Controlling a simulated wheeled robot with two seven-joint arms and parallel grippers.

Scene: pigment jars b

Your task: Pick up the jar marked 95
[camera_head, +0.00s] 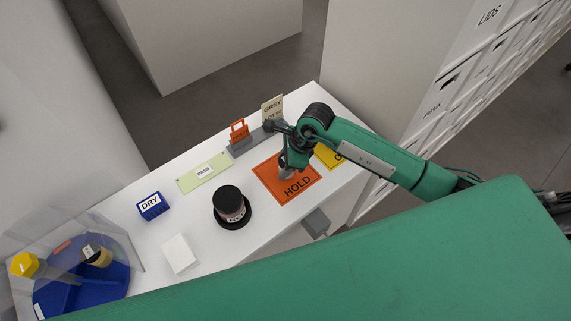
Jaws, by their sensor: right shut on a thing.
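A dark jar with a black lid (228,197) stands upright in a round black base on the white table. It has a pinkish band and a small label; I cannot read the label as 95. Another jar with a tan part and a dark label (97,256) is inside the clear-walled blue enclosure at the lower left. My right gripper (285,170) points down over the orange HOLD mat (290,192), to the right of the dark jar and apart from it. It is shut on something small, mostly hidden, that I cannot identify. My left gripper is not in view.
A yellow mat (328,157) lies partly under my right arm. A pale green PASS strip (190,184), a blue DRY block (151,206), a white square (180,254) and a grey holder with an orange tag (239,134) are on the table. A GREY card (271,108) stands behind.

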